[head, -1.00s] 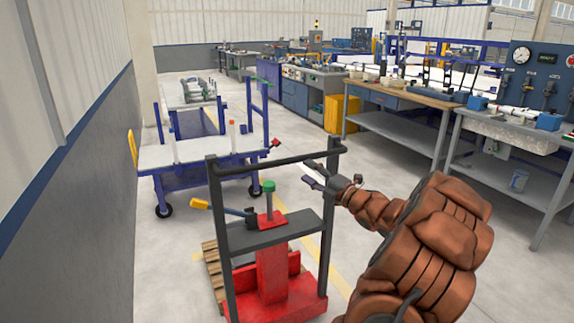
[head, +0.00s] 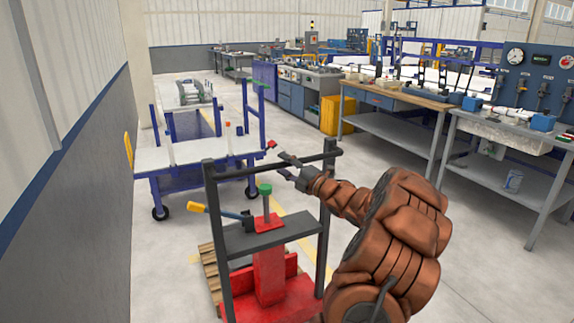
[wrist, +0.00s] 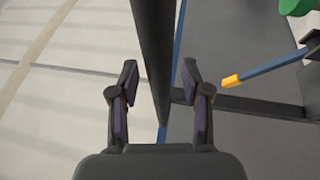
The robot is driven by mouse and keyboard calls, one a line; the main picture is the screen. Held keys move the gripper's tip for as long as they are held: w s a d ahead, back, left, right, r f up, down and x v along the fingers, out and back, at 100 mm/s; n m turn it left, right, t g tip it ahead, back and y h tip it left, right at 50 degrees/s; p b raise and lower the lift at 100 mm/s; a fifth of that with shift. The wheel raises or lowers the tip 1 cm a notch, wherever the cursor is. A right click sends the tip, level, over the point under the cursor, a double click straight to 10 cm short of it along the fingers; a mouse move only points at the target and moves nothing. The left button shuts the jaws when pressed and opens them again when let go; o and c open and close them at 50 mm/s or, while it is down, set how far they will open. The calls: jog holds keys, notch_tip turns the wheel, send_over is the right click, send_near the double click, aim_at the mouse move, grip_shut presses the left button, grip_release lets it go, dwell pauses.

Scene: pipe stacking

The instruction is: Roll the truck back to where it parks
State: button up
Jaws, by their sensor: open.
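The truck, a red lift with a dark upright frame (head: 323,235) and a crossbar handle on top, stands in front of me. Its grey shelf carries a green-capped screw (head: 265,190) and a lever with a yellow grip (head: 198,207). My gripper (head: 283,165) is open at the right half of the crossbar. In the wrist view its two fingers (wrist: 157,88) are spread, and the dark bar (wrist: 152,40) runs lengthwise through the gap as seen from above. I cannot tell how deep the bar sits between them. Neither finger visibly grips it.
A wooden pallet (head: 207,268) lies by the truck's left side. A blue wheeled table (head: 190,152) stands beyond it near the left wall. Workbenches (head: 405,95) line the right. Grey floor with yellow lines is open between them.

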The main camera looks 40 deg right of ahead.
grip_shut()
dwell(0.3)
dwell(0.4)
